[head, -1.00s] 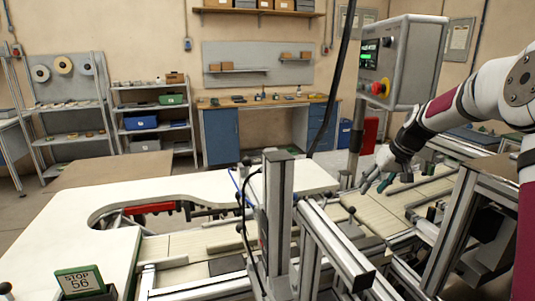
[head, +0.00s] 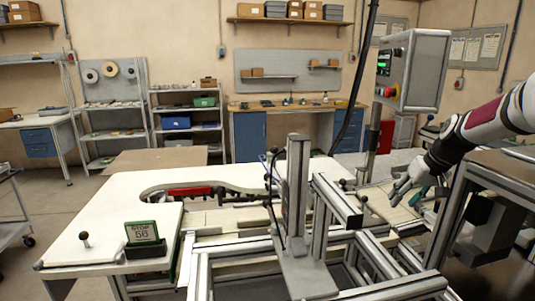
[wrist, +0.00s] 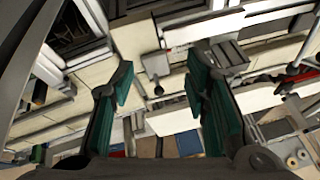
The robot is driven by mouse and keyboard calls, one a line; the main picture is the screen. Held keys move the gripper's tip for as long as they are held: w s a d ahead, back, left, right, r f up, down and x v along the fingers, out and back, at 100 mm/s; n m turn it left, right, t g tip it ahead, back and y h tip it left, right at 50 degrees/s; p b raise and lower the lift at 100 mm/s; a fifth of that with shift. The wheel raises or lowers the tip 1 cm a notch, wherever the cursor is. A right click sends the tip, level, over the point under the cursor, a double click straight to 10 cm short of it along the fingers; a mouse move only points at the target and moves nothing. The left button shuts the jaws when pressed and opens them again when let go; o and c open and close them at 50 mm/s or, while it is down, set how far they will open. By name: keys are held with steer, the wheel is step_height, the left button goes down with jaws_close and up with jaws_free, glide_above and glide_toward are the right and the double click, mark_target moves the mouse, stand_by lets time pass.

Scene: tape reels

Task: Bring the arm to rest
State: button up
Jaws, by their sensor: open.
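My gripper (head: 408,194) is at the right in the head view, at the end of my white and dark red arm, above the pale conveyor section of the bench. In the wrist view its two green-padded fingers (wrist: 160,92) stand well apart with nothing held between them. The wrist view is tilted and shows the bench and conveyor parts beyond the fingers.
A metal post on a frame (head: 298,190) stands in front, left of my gripper. A control box (head: 414,70) on a pole is behind it. A machine housing (head: 490,200) is close on the right. A white worktop (head: 110,230) with a green-framed sign (head: 142,232) lies left, mostly clear.

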steer(key=s+a+r+h, duration=0.2)
steer(key=s+a+r, duration=0.8)
steer(key=s+a, duration=0.45)
steer(key=s+a+f, duration=0.1)
steer(key=s+a, duration=0.1)
steer(key=s, duration=1)
steer(key=s+a+f, duration=0.1)
steer(key=s+a, duration=0.2)
steer(key=s, duration=0.9)
steer(key=shift+s, duration=0.25)
